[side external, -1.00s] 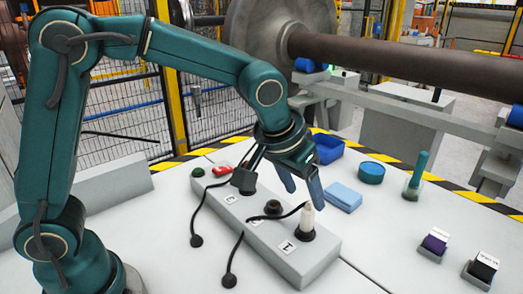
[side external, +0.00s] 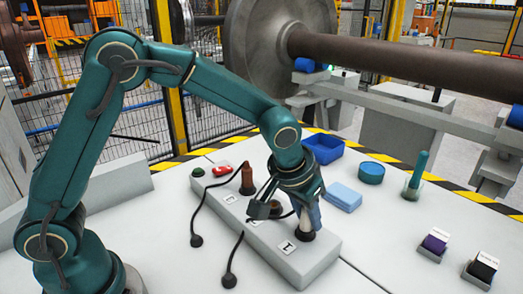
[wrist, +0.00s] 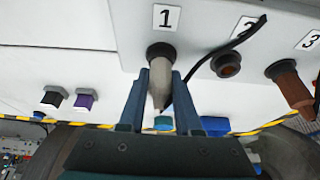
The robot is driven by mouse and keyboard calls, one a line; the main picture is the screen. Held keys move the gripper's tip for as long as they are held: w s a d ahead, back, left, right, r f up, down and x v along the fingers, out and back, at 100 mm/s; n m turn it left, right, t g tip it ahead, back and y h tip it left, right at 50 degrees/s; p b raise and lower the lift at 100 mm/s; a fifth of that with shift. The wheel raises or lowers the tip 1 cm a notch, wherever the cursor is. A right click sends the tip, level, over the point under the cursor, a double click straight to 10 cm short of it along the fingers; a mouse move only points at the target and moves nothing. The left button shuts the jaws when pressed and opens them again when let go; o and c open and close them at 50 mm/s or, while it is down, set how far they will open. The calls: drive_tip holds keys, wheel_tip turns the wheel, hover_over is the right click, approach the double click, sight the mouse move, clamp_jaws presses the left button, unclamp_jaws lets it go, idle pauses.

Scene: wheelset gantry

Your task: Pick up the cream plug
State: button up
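The cream plug (wrist: 160,74) stands in the socket marked 1 on the grey socket block (side external: 318,260). In the side view only a small pale part of it shows, at the near end of the block. My gripper (wrist: 160,76) is down at the plug with one blue finger on each side of it. The fingertips lie very close to the plug's sides, and I cannot tell whether they press on it. In the side view my gripper (side external: 307,224) hides most of the plug.
A brown plug (side external: 247,180) stands farther along the block, near a red item (side external: 222,171) and a green button (side external: 198,172). Black cables lie over the block. A light blue box (side external: 344,197), a blue bin (side external: 325,147) and a round blue container (side external: 371,172) stand beyond.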

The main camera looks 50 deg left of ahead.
clamp_jaws()
drive_tip(key=shift+r, duration=0.1)
drive_tip(key=shift+r, duration=0.6)
wheel_tip(320, 180, up, 3)
drive_tip(key=shift+w+f, duration=0.1)
drive_tip(key=a+r, duration=0.4)
drive_tip(key=a, duration=0.5)
drive_tip(key=shift+r, duration=0.2)
